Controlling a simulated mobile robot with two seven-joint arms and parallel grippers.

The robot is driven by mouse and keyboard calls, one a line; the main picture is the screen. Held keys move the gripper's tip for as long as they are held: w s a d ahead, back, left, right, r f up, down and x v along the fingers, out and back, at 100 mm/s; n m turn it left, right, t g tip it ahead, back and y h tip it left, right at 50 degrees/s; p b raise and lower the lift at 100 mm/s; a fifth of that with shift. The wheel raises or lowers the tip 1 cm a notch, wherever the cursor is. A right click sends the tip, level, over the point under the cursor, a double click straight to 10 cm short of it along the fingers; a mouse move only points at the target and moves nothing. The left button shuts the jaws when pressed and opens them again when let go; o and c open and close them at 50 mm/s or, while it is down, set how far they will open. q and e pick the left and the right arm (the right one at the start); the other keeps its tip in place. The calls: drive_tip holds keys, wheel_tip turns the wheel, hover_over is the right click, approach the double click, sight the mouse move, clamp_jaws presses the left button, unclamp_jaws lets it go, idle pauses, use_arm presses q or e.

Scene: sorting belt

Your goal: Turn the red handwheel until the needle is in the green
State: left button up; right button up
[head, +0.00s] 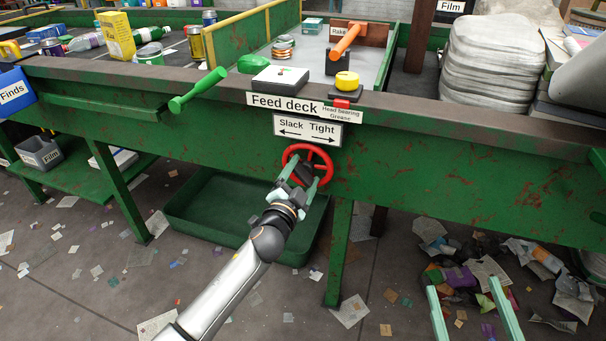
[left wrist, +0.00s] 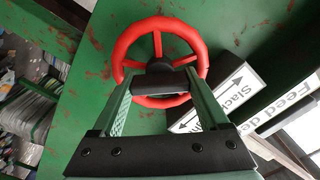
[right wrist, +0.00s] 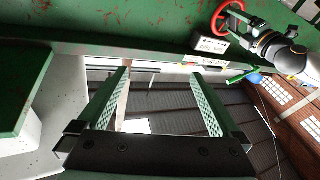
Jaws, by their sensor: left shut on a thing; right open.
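The red handwheel (head: 329,165) is mounted on the green front panel below the "Slack Tight" sign (head: 308,131). It also shows in the left wrist view (left wrist: 199,50) and at the top of the right wrist view (right wrist: 215,22). My left gripper (head: 304,179) is at the wheel, its fingers on either side of a black part at the wheel's middle, shut on it. A white-faced box (head: 274,80) stands on the ledge above; I cannot make out a needle or green zone on it. My right gripper (head: 463,287) is open and empty, low at the right, away from the wheel.
A green lever (head: 197,90) sticks out left of the "Feed deck" sign (head: 284,101). A yellow button (head: 347,81) and an orange lever (head: 346,42) stand to the right. A green tray (head: 205,225) lies under the deck. Litter covers the floor at right.

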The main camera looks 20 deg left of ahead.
use_arm(q)
drive_tip(key=o, duration=1.1)
drive_tip(key=shift+s, duration=0.25)
drive_tip(key=s+p, duration=0.1)
drive_tip(key=s, duration=0.2)
drive_tip(key=shift+s, duration=0.4)
drive_tip(key=shift+s+a+p, duration=0.2)
drive_tip(key=shift+s+p, duration=0.15)
drive_tip(key=shift+s, duration=3.8)
use_arm(e)
wheel_tip(320, 180, down, 10)
drive_tip(key=m+g+h, duration=0.1)
drive_tip(key=g, duration=0.2)
drive_tip(key=shift+s+d+r+m+g+h, duration=0.2)
drive_tip(key=shift+s+d+m+g+h, duration=0.05)
drive_tip(key=shift+m+g+h, duration=0.15)
